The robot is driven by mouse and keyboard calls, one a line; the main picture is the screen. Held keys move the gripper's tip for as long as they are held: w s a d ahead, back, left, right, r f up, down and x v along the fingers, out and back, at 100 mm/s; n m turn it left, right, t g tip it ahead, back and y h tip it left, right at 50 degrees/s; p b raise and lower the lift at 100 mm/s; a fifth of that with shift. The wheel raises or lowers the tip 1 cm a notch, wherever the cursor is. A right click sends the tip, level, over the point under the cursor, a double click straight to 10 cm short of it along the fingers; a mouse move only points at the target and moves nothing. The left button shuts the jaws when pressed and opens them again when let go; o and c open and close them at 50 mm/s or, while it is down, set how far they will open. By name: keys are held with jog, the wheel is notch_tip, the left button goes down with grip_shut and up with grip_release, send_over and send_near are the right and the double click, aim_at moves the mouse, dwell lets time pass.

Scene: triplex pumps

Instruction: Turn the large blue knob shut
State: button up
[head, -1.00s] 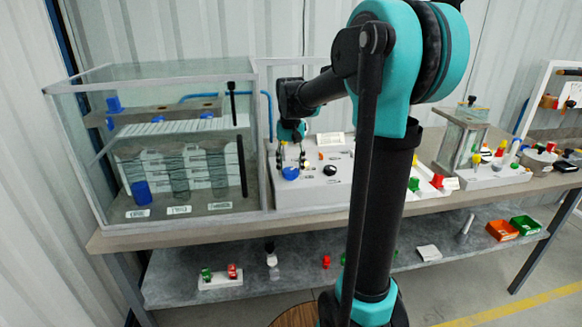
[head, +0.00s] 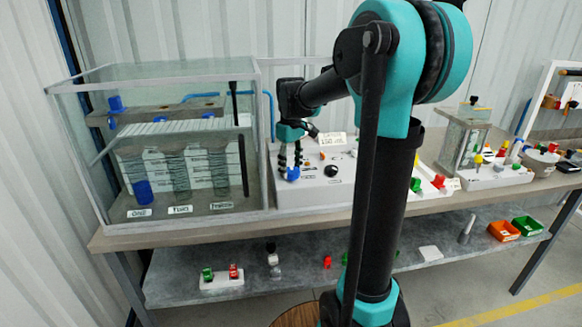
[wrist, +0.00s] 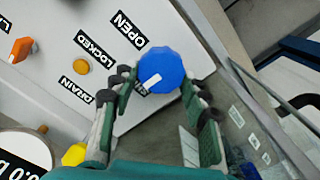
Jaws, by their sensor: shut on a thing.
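The large blue knob (wrist: 160,69) sits on a white panel beside printed labels, one reading OPEN and one LOCKED. Its white mark lies at the lower left of its face in the wrist view. My gripper (wrist: 161,88) has one finger on each side of the knob and is shut on it. In the head view, my gripper (head: 290,167) reaches down to the blue knob (head: 292,174) at the front left of the white panel box (head: 315,190). The fingers partly hide the knob there.
A glass tank (head: 75,150) stands close to the left of the panel. An orange knob (wrist: 21,49), a small orange button (wrist: 81,67) and a yellow knob (wrist: 75,154) are near my gripper. A black knob (head: 331,171) lies to its right.

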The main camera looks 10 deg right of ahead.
aim_at(291, 170)
jog(key=shift+n, duration=0.4)
jog(key=o, duration=1.2)
jog(key=shift+c, duration=0.2)
notch_tip(291, 170, up, 12)
